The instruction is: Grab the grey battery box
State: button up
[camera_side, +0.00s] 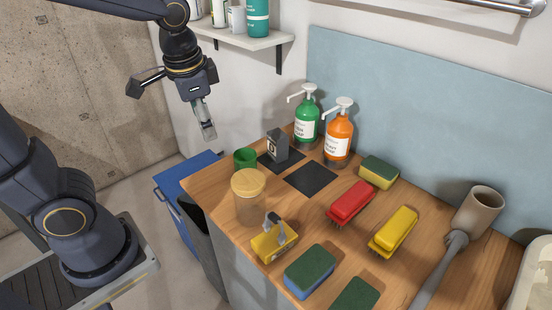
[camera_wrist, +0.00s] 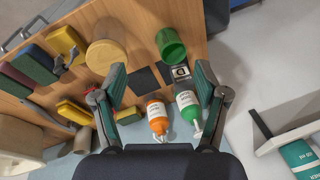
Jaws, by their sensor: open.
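The grey battery box (camera_side: 277,146) stands upright at the back of the wooden counter, on or at the edge of a dark square. It is small, with a pale label on its front. In the wrist view the box (camera_wrist: 181,72) shows between my fingers, nearer the right one, just below the green cup. My gripper (camera_side: 206,128) hangs above and to the left of the box in the side view, apart from it. In the wrist view my gripper (camera_wrist: 160,82) has its fingers spread wide with nothing held.
A green cup (camera_side: 245,158) and a lidded jar (camera_side: 249,200) stand near the box. Green (camera_side: 307,125) and orange (camera_side: 338,140) pump bottles stand behind it. A shelf (camera_side: 240,35) juts from the wall above. Brushes and sponges fill the counter's right part.

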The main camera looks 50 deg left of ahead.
jog(key=w+a+f+m+g+y, duration=0.2)
jog(key=w+a+f+m+y, duration=0.15)
jog(key=w, duration=0.25)
jog(key=w+a+f+m+g+y, duration=0.25)
jog(key=w+f+m+y, duration=0.2)
jog(key=w, duration=0.25)
jog(key=m+t+y, duration=0.5)
jog(key=m+y, duration=0.3)
send_over(273, 134)
jog(key=w+d, duration=0.1)
notch_tip(273, 134, down, 3)
jog(key=shift+d+r, duration=0.15)
jog(key=shift+t, duration=0.25)
notch_tip(273, 134, down, 7)
jog(key=shift+f, duration=0.1)
jog(key=shift+w+a, duration=0.15)
jog(key=shift+a, duration=0.7)
jog(key=shift+w+a, duration=0.1)
jog(key=shift+a, duration=0.5)
jog(key=shift+c, duration=0.3)
jog(key=shift+r, duration=0.2)
grip_shut()
